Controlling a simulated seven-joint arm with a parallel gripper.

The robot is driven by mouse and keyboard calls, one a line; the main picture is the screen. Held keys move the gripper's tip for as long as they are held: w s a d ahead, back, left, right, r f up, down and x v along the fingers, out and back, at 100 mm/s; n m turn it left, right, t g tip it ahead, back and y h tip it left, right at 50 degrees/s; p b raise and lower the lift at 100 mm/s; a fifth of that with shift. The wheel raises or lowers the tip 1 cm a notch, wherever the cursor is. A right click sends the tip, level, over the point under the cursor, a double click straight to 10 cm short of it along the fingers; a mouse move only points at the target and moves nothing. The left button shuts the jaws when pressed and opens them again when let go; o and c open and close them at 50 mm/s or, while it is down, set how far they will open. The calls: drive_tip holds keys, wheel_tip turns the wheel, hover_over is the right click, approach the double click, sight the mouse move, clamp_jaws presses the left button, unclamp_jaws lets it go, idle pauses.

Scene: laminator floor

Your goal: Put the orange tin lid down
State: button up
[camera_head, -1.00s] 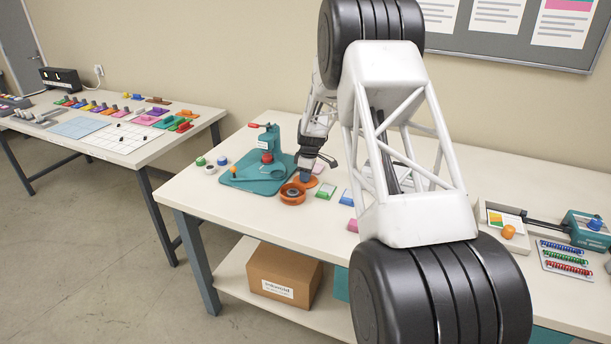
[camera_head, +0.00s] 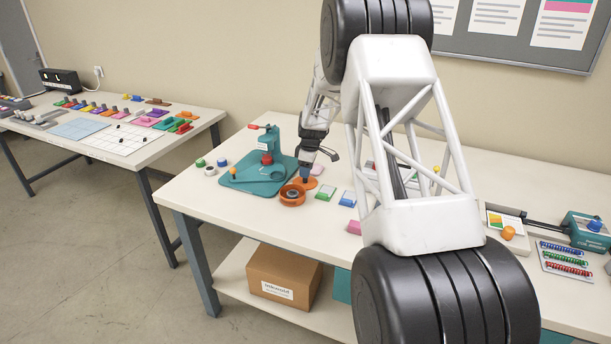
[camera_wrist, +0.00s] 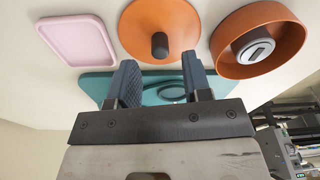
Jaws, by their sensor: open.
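The orange tin lid (camera_wrist: 172,22) is a flat orange disc with a dark upright knob, lying on the table just beyond my fingertips in the wrist view. In the head view the lid (camera_head: 311,183) is partly hidden by my gripper (camera_head: 312,170). My gripper (camera_wrist: 160,75) is open, with its two dark fingers apart and nothing held between them. The knob stands ahead of the gap between the fingers. The round orange tin (camera_wrist: 285,55) is beside the lid, apart from it, with a dark cylinder with a pale top inside; the tin (camera_head: 292,198) also shows in the head view.
A teal press (camera_head: 262,173) on its base stands left of the lid. A pink tray (camera_wrist: 75,42) lies on the lid's other side from the tin. Green and blue pads (camera_head: 326,193) lie to the right. The table's front strip is clear.

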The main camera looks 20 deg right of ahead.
sight(309, 182)
wheel_tip(309, 182, up, 9)
drive_tip(key=shift+s+d+f, duration=0.15)
drive_tip(key=shift+s+d, duration=0.15)
drive_tip(key=shift+d, duration=0.15)
idle(0.6)
drive_tip(key=s+a+r+m, duration=0.2)
drive_tip(key=s+a+r, duration=0.2)
drive_tip(key=s+r, duration=0.3)
drive_tip(key=s+a+r+m, duration=0.1)
drive_tip(key=s+a+r, duration=0.35)
drive_tip(key=s, duration=0.55)
drive_tip(key=s+a+r+m, duration=0.2)
drive_tip(key=s+a+r, duration=0.3)
drive_tip(key=s, duration=0.3)
drive_tip(key=s+a+f+m+t, duration=0.1)
drive_tip(key=s+a+m, duration=0.2)
drive_tip(key=s, duration=1.3)
drive_tip(key=s+a+f+m+h, duration=0.1)
drive_tip(key=s+a+m, duration=0.2)
drive_tip(key=s, duration=1.4)
drive_tip(key=shift+a+t, duration=0.4)
drive_tip(key=shift+a, duration=0.15)
